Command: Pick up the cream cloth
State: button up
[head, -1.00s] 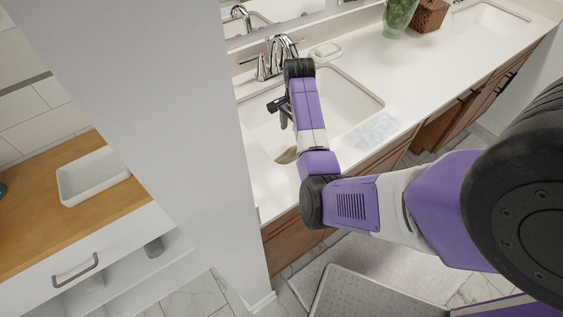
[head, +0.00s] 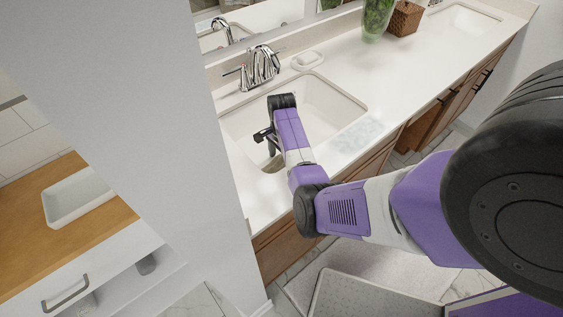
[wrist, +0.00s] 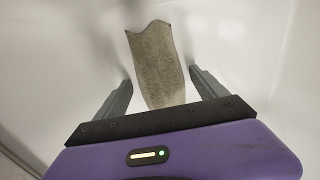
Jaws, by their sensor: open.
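The cream cloth (wrist: 155,62) looks beige-grey and slightly textured, with a jagged far edge. It lies in the white sink (head: 335,103), and the wrist view shows it running between my spread fingers. In the head view only a small piece of the cloth (head: 272,165) shows, below my gripper (head: 267,137). My gripper (wrist: 160,80) is open, with one finger on each side of the cloth and a gap to both. The near end of the cloth is hidden by the gripper body. I cannot tell whether the fingertips reach its height.
A chrome faucet (head: 260,68) stands behind the sink, with a soap dish (head: 307,61) to its right. A pale patterned patch (head: 360,134) lies on the counter. A green plant vase (head: 377,20) and wicker basket (head: 405,19) stand farther back. A wall (head: 150,110) rises at left.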

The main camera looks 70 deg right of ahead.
aim_at(281, 160)
jog(key=c, duration=1.4)
jog(key=shift+r, duration=0.2)
jog(key=shift+r+p, duration=2.2)
jog(key=shift+r, duration=7.65)
